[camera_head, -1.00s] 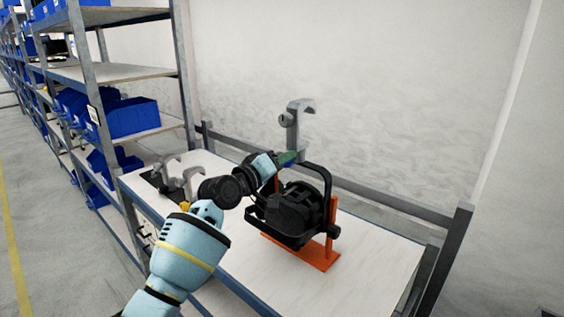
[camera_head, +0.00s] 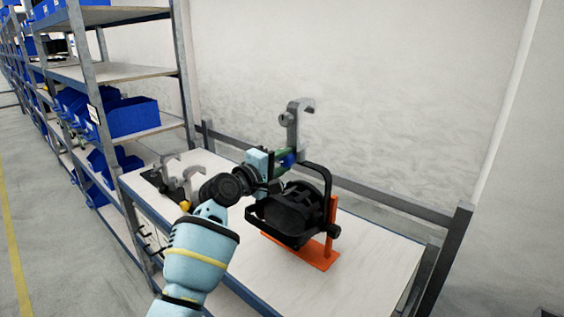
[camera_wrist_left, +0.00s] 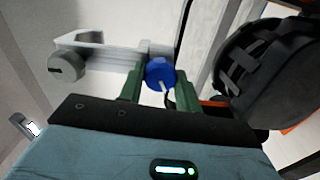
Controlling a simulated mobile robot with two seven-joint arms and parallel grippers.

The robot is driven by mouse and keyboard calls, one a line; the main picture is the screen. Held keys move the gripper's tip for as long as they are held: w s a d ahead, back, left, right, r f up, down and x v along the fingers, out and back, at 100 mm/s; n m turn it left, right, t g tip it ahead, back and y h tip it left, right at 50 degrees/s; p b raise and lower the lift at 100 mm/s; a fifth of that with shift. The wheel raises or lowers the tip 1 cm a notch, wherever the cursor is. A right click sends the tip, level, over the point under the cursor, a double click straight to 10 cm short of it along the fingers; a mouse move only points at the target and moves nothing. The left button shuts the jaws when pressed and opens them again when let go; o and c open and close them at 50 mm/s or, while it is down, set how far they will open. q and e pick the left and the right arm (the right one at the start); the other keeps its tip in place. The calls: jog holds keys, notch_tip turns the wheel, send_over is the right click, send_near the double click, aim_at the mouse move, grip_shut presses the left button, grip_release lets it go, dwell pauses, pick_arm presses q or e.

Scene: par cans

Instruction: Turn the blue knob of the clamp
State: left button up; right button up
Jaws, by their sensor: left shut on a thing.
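The grey hook-shaped clamp (camera_head: 293,125) stands upright above the black par can (camera_head: 290,210), which rests on an orange stand (camera_head: 318,255) on the table. The clamp's blue knob (camera_wrist_left: 160,73) sits near its lower end; in the head view the knob (camera_head: 289,159) is partly covered by my gripper. My left gripper (camera_wrist_left: 161,90) has its green fingers on either side of the knob, shut on it. In the head view the left gripper (camera_head: 284,157) reaches in from the left beside the clamp's base. My right gripper does not show.
More grey clamps (camera_head: 180,177) lie on a dark mat at the table's left end. The table's front right (camera_head: 350,285) is clear. A rail (camera_head: 385,200) runs along the back. A shelf with blue bins (camera_head: 132,116) stands at the left.

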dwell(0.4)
pick_arm(q)
jog(key=o, duration=1)
jog(key=v, duration=0.8)
jog(key=shift+w, duration=0.1)
jog(key=s+a+f+m+g+y, duration=0.15)
jog(key=s+f, duration=0.35)
jog(key=f, duration=0.5)
jog(key=s+a+f+m+y, duration=0.1)
jog(key=s+a+f+y, duration=0.25)
jog(key=f, duration=0.75)
jog(key=s+a+f+m+g+y, duration=0.15)
jog(key=s+f, duration=0.35)
jog(key=f, duration=0.5)
jog(key=s+a+f+m+g+y, duration=0.1)
jog(key=s+f+m, duration=0.3)
jog(key=s, duration=1)
jog(key=s+a+f+m+g+y, duration=0.1)
jog(key=s+f+m, duration=0.3)
jog(key=s+f, duration=0.6)
jog(key=s+a, duration=0.1)
jog(key=s, duration=0.3)
jog(key=shift+s+a+f, duration=0.2)
jog(key=shift+a, duration=0.2)
